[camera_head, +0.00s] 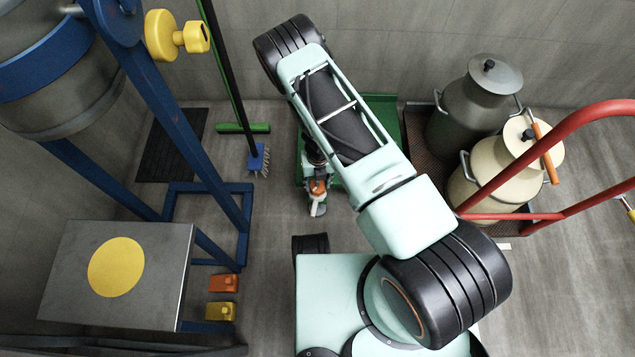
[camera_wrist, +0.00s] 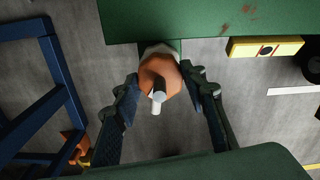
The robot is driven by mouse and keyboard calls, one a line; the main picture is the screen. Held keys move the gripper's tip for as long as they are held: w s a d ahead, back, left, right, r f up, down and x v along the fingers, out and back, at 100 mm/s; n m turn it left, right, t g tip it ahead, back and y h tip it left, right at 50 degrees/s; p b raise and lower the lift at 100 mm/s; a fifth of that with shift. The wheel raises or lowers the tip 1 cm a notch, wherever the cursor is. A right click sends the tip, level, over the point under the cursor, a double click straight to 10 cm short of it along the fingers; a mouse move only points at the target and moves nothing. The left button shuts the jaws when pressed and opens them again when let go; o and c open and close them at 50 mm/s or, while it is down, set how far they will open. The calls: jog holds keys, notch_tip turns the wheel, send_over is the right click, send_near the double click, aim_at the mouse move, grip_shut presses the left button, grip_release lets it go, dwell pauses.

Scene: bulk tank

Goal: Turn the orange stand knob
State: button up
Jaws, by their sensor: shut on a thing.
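The orange stand knob (camera_wrist: 158,70) sits in the middle of the wrist view, just under the edge of a green panel (camera_wrist: 190,20). A pale pin (camera_wrist: 157,98) sticks out of its front. In the head view the orange knob (camera_head: 318,187) shows small below my arm, beside the green stand (camera_head: 388,118). My gripper is mostly hidden there by the arm. I cannot tell how far the knob is turned.
A blue frame (camera_head: 195,160) with a yellow knob (camera_head: 175,36) stands at left. A metal table (camera_head: 150,290) and orange (camera_head: 223,283) and yellow blocks (camera_head: 220,311) are lower left. Milk cans (camera_head: 470,110) and a red-railed cart (camera_head: 510,216) are right. A broom (camera_head: 256,158) leans nearby.

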aim_at(318, 185)
jog(key=o, duration=1.2)
jog(key=shift+c, duration=0.2)
jog(key=shift+r, duration=0.1)
notch_tip(318, 185, up, 12)
jog(key=shift+d, duration=0.1)
